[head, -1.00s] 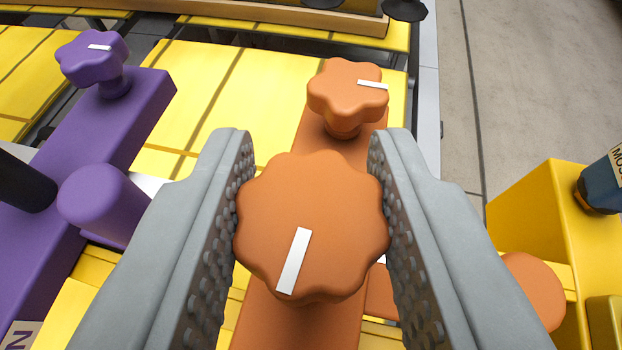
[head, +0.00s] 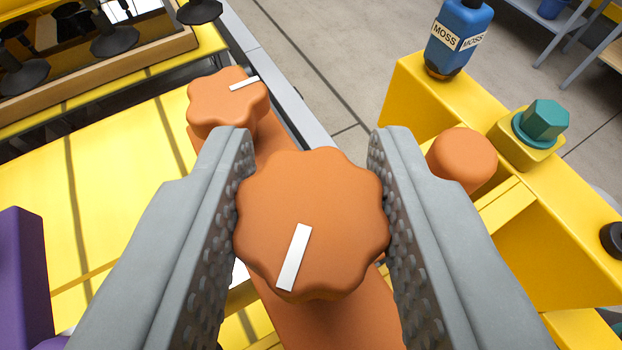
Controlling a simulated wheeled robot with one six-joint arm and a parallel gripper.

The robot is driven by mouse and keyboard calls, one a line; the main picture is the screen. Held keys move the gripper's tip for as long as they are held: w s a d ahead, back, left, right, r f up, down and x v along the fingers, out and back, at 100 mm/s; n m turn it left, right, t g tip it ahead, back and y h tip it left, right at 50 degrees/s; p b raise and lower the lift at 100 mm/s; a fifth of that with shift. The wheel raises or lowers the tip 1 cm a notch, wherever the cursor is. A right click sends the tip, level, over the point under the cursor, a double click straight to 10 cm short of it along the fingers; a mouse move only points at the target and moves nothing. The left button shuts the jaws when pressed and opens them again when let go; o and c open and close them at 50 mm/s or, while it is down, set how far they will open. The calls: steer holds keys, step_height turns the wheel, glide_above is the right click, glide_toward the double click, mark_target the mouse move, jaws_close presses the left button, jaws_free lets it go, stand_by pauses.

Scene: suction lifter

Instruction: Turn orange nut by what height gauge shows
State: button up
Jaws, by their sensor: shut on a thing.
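The near orange nut (head: 330,215) is a lobed knob with a white mark pointing down and slightly left in the picture. My gripper (head: 312,190) is shut on it, with one grey padded finger on each side. A second orange lobed knob (head: 222,105) with a white mark stands farther back on the same orange bar (head: 283,150). A round orange end (head: 462,160) shows right of my right finger. I cannot make out a height gauge in this view.
A yellow frame (head: 405,95) at the right carries a blue bottle labelled MOSS (head: 458,35) and a teal hex piece (head: 541,122). Black suction cups (head: 115,40) are at the upper left. A purple part (head: 22,280) is at the left edge. Grey floor lies beyond.

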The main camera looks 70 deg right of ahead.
steer(key=shift+m+g, duration=0.3)
steer(key=shift+f, duration=0.1)
steer(key=o, duration=1)
steer(key=shift+n+t, duration=0.8)
steer(key=shift+t, duration=0.1)
steer(key=n+t+y, duration=0.4)
steer(key=n, duration=0.1)
steer(key=shift+d, duration=0.1)
steer(key=n+t+y, duration=0.1)
steer(key=n+y, duration=0.2)
steer(key=n+t+y, duration=0.2)
steer(key=n+y, duration=0.1)
steer(key=y, duration=0.1)
steer(key=shift+n, duration=0.3)
steer(key=shift+n+y, duration=2.1)
steer(key=shift+y, duration=0.5)
